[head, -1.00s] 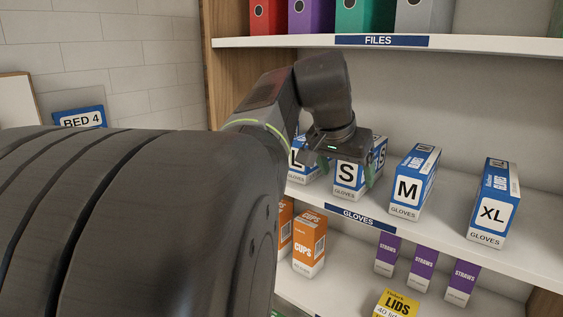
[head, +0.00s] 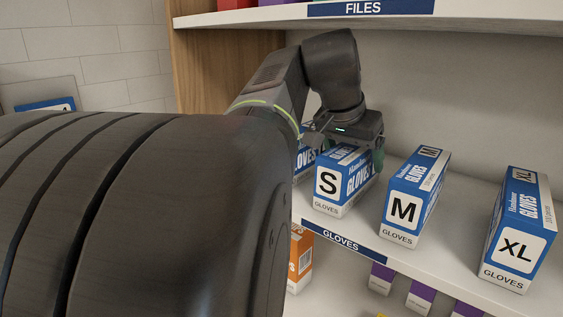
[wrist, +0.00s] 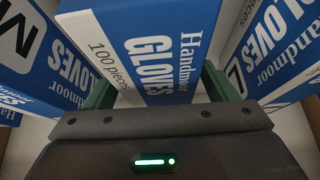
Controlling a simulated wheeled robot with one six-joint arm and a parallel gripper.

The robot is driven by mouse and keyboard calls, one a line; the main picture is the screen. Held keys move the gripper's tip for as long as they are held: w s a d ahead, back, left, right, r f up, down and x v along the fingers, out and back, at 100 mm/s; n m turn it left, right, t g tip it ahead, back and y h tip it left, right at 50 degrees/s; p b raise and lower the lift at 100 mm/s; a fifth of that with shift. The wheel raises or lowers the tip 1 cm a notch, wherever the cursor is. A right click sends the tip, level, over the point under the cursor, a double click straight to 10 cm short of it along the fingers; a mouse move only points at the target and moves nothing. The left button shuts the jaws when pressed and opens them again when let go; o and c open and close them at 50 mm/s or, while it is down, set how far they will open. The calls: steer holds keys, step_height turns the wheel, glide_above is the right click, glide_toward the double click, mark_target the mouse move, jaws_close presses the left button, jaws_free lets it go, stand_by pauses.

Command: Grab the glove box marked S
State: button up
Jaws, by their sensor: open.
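The glove box marked S (head: 328,184) stands on the gloves shelf, blue and white, its S face to the front left. My gripper (head: 345,152) is over the back part of its top. One green finger shows at the right of the box; the other is hidden in the head view. In the wrist view, the box's blue and white top (wrist: 150,45) lies between the two green fingers of my gripper (wrist: 158,88), which are apart. The fingertips are hidden, and I cannot tell whether either finger touches the box.
The M box (head: 409,205) stands close on the right, the XL box (head: 515,245) farther right. The L box (wrist: 285,50) is close on the other side, mostly hidden in the head view.

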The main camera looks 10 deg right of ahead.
steer(key=shift+w+d+f, duration=0.1)
steer(key=shift+d+f, duration=0.05)
steer(key=shift+f, duration=0.4)
steer(key=shift+s+a+r, duration=0.2)
steer(key=shift+s+a, duration=0.05)
steer(key=shift+a, duration=0.1)
steer(key=shift+d, duration=0.1)
steer(key=c, duration=1.4)
steer(key=shift+o, duration=0.2)
steer(key=shift+w+r, duration=0.1)
steer(key=shift+r, duration=0.1)
steer(key=shift+r+p, duration=0.45)
steer(key=shift+p, duration=0.15)
steer(key=shift+r, duration=0.2)
steer(key=shift+f, duration=0.1)
